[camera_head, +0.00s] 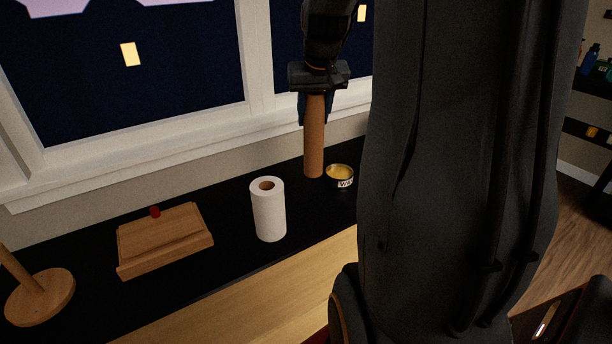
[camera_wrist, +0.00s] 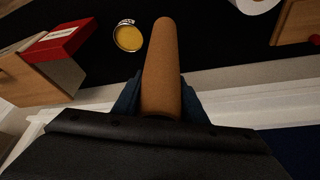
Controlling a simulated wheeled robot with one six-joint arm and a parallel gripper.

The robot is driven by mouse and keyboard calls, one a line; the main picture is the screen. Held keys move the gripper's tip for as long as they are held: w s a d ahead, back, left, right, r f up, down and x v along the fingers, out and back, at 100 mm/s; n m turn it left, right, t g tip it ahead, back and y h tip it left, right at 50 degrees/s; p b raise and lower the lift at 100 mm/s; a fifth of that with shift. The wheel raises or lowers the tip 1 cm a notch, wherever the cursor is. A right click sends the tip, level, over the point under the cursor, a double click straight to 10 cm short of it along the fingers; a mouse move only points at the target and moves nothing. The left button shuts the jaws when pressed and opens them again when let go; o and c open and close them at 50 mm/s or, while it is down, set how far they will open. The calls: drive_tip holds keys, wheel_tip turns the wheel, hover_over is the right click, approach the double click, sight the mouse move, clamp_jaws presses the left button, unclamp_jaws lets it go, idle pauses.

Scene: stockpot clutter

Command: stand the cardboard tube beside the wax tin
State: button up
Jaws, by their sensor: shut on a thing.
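The brown cardboard tube (camera_head: 314,145) is upright in the head view, just left of the wax tin (camera_head: 340,175). Its lower end is at the black counter top; I cannot tell whether it touches. My gripper (camera_head: 316,108) is shut on the tube's upper part, with the fingers on either side of it. In the wrist view the tube (camera_wrist: 162,65) runs away from my gripper (camera_wrist: 160,98). The round tin with yellow wax (camera_wrist: 128,37) shows beside the tube, with a small gap between them. The tube's top end is hidden by my gripper.
A white paper roll (camera_head: 269,212) stands left of the tube on the counter. A wooden board-like box (camera_head: 165,242) and a wooden stand (camera_head: 40,298) are farther left. A red box (camera_wrist: 62,40) shows in the wrist view. The window wall runs behind the counter.

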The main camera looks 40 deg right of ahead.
sight(316, 124)
wheel_tip(316, 124, down, 9)
drive_tip(key=p, duration=0.1)
idle(0.3)
drive_tip(key=shift+s+f, duration=0.1)
drive_tip(key=o, duration=1.3)
drive_tip(key=b+v, duration=0.1)
drive_tip(key=v, duration=1.1)
